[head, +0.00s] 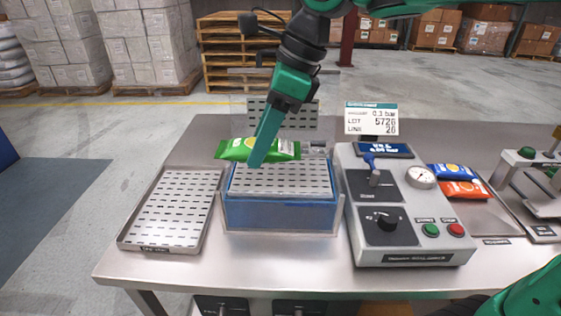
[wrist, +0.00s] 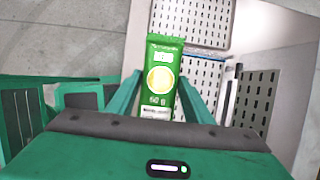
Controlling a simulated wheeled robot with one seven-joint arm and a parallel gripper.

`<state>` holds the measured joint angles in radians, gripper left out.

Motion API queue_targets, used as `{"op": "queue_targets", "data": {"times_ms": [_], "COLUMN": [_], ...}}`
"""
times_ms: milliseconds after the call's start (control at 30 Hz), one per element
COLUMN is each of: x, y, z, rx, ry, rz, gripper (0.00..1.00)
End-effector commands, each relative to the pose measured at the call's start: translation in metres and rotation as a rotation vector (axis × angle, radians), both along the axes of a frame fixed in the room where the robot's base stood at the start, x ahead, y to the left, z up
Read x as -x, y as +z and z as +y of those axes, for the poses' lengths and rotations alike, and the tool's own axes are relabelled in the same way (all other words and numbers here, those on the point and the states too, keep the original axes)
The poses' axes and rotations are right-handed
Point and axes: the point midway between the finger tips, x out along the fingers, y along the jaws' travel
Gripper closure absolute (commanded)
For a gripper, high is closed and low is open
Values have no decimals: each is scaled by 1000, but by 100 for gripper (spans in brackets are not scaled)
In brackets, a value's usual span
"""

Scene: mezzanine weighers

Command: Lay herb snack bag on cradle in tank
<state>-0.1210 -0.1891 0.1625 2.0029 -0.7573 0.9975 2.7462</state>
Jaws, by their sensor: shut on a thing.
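The herb snack bag (head: 283,148) is green with a pale yellow round label. My gripper (head: 258,152) is shut on it and holds it level, over the back part of the blue tank (head: 280,215). In the wrist view the bag (wrist: 161,75) sits between the two fingers of my gripper (wrist: 160,98). The cradle (head: 282,182) is a slotted metal plate at the top of the tank. The bag and my fingers hide part of its back edge. I cannot tell whether the bag touches it.
A slotted tray (head: 172,208) lies left of the tank. A grey control box (head: 400,215) with knobs, gauge and buttons stands close on the right. Beyond it, blue (head: 451,171) and orange (head: 462,189) bags lie on another tray. A slotted upright panel (head: 298,122) stands behind the tank.

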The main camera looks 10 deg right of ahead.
Motion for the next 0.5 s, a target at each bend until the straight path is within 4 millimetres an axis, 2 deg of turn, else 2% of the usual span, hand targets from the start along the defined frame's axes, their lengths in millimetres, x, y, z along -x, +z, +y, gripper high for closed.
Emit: {"op": "queue_targets", "data": {"times_ms": [500], "x": [-82], "y": [-57], "z": [-54], "rx": [0], "ry": [-11], "rz": [4], "gripper": [80]}}
